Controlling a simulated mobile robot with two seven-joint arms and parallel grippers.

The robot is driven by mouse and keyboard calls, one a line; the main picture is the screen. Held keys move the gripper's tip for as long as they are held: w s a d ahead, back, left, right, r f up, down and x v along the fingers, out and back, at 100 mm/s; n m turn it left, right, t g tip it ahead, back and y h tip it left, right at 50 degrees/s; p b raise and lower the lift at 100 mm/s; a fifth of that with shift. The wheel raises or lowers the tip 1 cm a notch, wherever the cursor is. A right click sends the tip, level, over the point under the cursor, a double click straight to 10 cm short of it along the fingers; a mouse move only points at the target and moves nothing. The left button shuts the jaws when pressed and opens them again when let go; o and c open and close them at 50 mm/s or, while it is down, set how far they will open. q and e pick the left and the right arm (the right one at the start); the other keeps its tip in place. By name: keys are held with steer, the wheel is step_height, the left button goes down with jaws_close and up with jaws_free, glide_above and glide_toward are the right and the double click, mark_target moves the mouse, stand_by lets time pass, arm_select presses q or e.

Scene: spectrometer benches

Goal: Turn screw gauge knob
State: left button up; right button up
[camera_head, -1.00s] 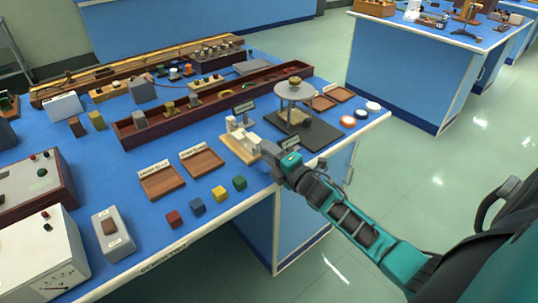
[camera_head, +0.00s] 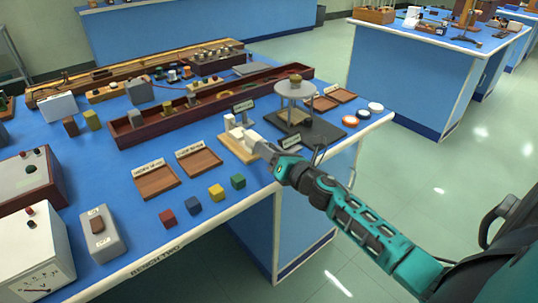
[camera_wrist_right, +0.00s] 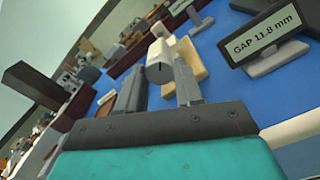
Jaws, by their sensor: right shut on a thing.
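The screw gauge (camera_head: 234,130) is a pale, whitish device on a light wooden base (camera_head: 239,154) near the right end of the blue bench. My right gripper (camera_head: 257,146) reaches it from the right side, at the knob end. In the right wrist view, a pale knob (camera_wrist_right: 159,62) sits between the two grey fingers of the gripper (camera_wrist_right: 158,85), which is shut on it. A sign (camera_wrist_right: 268,38) reading "GAP 11.8 mm" stands to the right of the fingers there. My left gripper is out of view.
A round-topped stand (camera_head: 295,88) on a dark base is just behind my right gripper. Two brown trays (camera_head: 156,181) and several coloured cubes (camera_head: 216,192) lie to the left. A long dark red trough (camera_head: 165,127) lies behind. The aisle floor to the right is clear.

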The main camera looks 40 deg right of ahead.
steer(key=shift+f+n+b, duration=0.15)
steer(key=shift+n+b, duration=0.25)
steer(key=shift+n, duration=0.6)
steer(key=n, duration=0.2)
steer(key=shift+n+b, duration=0.3)
steer(key=shift+b, duration=0.1)
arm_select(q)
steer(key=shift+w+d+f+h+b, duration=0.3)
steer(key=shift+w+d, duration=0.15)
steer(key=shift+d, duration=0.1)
arm_select(e)
steer(key=shift+n, duration=1.9)
steer(key=o, duration=1)
steer(key=shift+o, duration=0.2)
arm_select(q)
steer(key=b, duration=0.1)
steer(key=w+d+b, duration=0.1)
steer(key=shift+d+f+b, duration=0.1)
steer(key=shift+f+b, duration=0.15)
steer(key=shift+b, duration=0.15)
arm_select(e)
steer(key=s+d, duration=0.1)
steer(key=s, duration=1.2)
